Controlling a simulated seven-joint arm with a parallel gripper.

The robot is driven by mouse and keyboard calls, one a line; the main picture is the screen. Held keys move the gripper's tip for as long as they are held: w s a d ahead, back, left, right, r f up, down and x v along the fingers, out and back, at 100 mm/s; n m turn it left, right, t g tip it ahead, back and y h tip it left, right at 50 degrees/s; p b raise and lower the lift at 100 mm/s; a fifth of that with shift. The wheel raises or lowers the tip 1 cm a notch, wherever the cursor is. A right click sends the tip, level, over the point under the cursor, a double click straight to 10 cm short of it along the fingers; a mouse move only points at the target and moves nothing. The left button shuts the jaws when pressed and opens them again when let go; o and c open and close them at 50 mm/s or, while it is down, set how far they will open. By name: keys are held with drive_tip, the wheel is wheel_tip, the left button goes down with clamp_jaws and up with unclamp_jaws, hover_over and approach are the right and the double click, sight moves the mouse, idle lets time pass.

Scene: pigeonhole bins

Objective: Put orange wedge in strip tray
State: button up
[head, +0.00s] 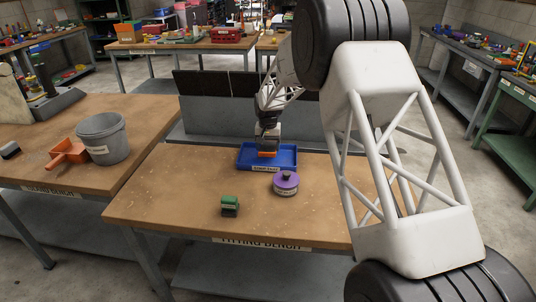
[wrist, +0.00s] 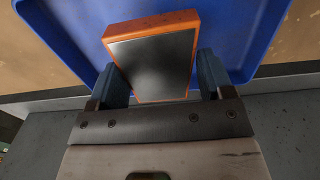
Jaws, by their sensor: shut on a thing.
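The orange wedge (wrist: 155,24) has an orange rim and a dark grey face in the wrist view. It lies between the two blue-grey fingers of my gripper (wrist: 168,80), which is shut on it. In the head view the orange wedge (head: 266,154) shows as a small orange strip below my gripper (head: 267,146). The blue strip tray (head: 252,165) lies on the bench, and the wedge is over its inside. In the wrist view the strip tray (wrist: 250,35) spreads behind the wedge. I cannot tell whether the wedge touches the tray floor.
A purple-topped round tin (head: 286,184) stands just right of the tray's front. A green-topped block (head: 230,205) sits near the front edge. Dark panels (head: 200,82) stand behind the bench. A grey bucket (head: 103,138) and orange scoop (head: 68,152) are on the left bench. The bench's front left is clear.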

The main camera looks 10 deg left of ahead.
sight(268, 159)
drive_tip(key=shift+f, duration=1.95)
drive_tip(key=shift+f, duration=0.1)
drive_tip(key=o, duration=1.3)
drive_tip(key=shift+f, duration=0.1)
drive_tip(key=shift+o, duration=0.2)
wheel_tip(268, 159, up, 12)
drive_tip(key=shift+r, duration=0.2)
